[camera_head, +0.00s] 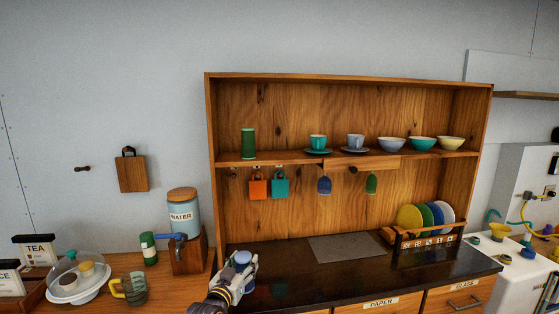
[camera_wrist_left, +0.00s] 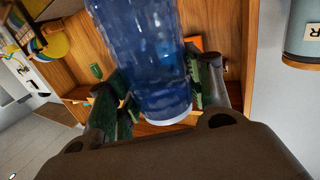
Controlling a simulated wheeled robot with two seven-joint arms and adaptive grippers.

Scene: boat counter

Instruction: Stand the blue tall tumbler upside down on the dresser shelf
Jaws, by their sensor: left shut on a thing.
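The blue tall tumbler (camera_head: 243,259) is in my left gripper (camera_head: 243,268), low at the left front of the dresser's dark counter. In the left wrist view the translucent blue tumbler (camera_wrist_left: 145,60) stands between the two fingers of the gripper (camera_wrist_left: 160,100), which is shut on it. A pale rim or base edge shows at its lower end there. I cannot tell which end is the mouth. The dresser shelf (camera_head: 285,158) runs above the counter. My right gripper is not in view.
On the shelf stand a green tumbler (camera_head: 248,143), a teal cup (camera_head: 318,142), a grey-blue cup (camera_head: 356,141) and several bowls. The shelf is bare between the green tumbler and teal cup. A water dispenser (camera_head: 184,213) stands left; a plate rack (camera_head: 428,237) stands right.

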